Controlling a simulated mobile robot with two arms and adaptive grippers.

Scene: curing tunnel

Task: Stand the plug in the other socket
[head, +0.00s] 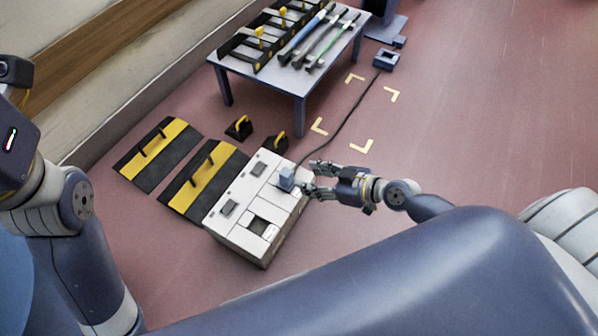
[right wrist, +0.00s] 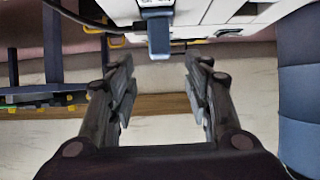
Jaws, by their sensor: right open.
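The plug (head: 287,178) is a blue-grey block with a dark cable, standing upright on top of the white cabinet (head: 240,236) near its right edge. It also shows in the right wrist view (right wrist: 159,36), just beyond and between the fingertips. A dark square opening (head: 259,225), apparently the other socket, lies in the cabinet top nearer to me. Whatever is under the plug is hidden. My right gripper (head: 309,178) is open and empty, its fingers at the plug's right side; in the right wrist view a gap shows on both sides. My left arm is at the left edge, its gripper out of view.
Two grey panels (head: 229,207) sit on the cabinet top. The cable (head: 345,118) runs over the floor to a blue-grey block (head: 386,60). Black-yellow ramps (head: 160,150) lie left of the cabinet. A table (head: 288,82) with racked tools stands behind. The floor at right is clear.

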